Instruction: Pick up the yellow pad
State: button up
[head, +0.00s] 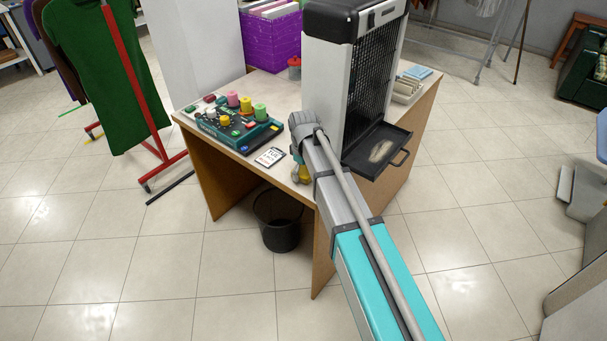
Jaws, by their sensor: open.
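My arm reaches from the lower right to the front edge of the wooden table (262,84). My gripper (300,174) is at its far end, small and partly hidden by the arm, pointing down at the table's front edge; it is open. A small yellow patch (304,173) shows right at the gripper. It may be the yellow pad, but it is too small and covered to be sure. I cannot tell whether the gripper touches it. No other yellow thing with a clear pad shape shows.
A dark green tray of spools (238,130) and a white card with writing (270,157) lie left of the gripper. A tall grey machine (337,85) with an open black drawer (378,150) stands close on the right. A black bin (278,222) is below.

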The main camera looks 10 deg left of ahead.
jog(key=c, duration=0.8)
jog(key=shift+o, duration=0.2)
jog(key=shift+r, duration=0.25)
jog(key=shift+r+p, duration=0.75)
jog(key=shift+p, duration=0.2)
jog(key=s+d+r+p, duration=0.5)
jog(key=s+r+p, duration=0.6)
jog(key=s, duration=0.2)
jog(key=shift+d, duration=0.15)
